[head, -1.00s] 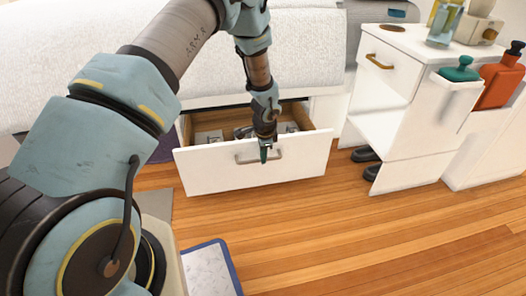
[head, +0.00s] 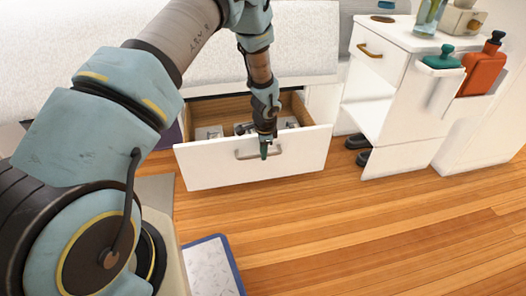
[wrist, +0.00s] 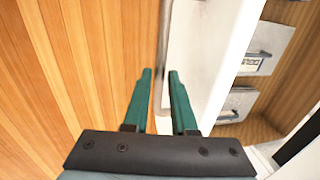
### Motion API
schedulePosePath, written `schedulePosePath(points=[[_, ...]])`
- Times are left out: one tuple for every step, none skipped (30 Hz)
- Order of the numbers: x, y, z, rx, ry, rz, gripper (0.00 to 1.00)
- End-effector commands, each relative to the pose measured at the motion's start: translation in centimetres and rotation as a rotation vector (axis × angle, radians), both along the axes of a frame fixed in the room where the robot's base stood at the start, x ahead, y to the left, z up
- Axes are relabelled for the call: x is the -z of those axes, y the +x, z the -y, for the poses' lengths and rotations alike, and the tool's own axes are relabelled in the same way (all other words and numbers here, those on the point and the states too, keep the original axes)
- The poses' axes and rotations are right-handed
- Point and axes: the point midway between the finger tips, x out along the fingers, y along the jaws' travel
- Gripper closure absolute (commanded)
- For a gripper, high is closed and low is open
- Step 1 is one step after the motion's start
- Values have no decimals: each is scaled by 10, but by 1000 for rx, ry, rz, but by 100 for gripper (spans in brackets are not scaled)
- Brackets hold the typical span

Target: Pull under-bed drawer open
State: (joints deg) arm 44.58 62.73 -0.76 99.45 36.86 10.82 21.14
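The white under-bed drawer (head: 215,168) is pulled partly out from under the bed, showing its wooden inside with several small grey and white items. Its metal bar handle (head: 244,155) is on the front panel. My gripper (head: 264,151) reaches down to the handle from above. The white drawer front (wrist: 230,65) is to the right of the fingers. The exact finger contact is hard to see.
A white nightstand (head: 395,70) with several things on top stands to the right, dark shoes (head: 361,150) at its foot. Green and orange bottles (head: 483,68) are beside it. The wood floor (head: 350,235) before the drawer is clear.

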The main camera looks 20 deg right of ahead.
Motion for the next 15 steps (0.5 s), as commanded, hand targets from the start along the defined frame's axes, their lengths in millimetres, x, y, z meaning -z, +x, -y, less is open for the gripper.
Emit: schedulePosePath(points=[[0, 0, 0, 0, 0, 0, 68], [0, 0, 0, 0, 0, 0, 65], [0, 0, 0, 0, 1, 0, 60], [0, 0, 0, 0, 1, 0, 57], [0, 0, 0, 0, 1, 0, 54], [0, 0, 0, 0, 1, 0, 53], [0, 0, -1, 0, 1, 0, 53], [0, 0, -1, 0, 1, 0, 53], [0, 0, -1, 0, 1, 0, 53], [0, 0, -1, -1, 1, 0, 53], [0, 0, -1, -1, 1, 0, 53], [-1, 0, -1, -1, 1, 0, 53], [-2, 0, -1, -1, 1, 0, 53], [-3, 0, -1, -1, 1, 0, 53], [-7, 0, -1, -1, 1, 1, 53]])
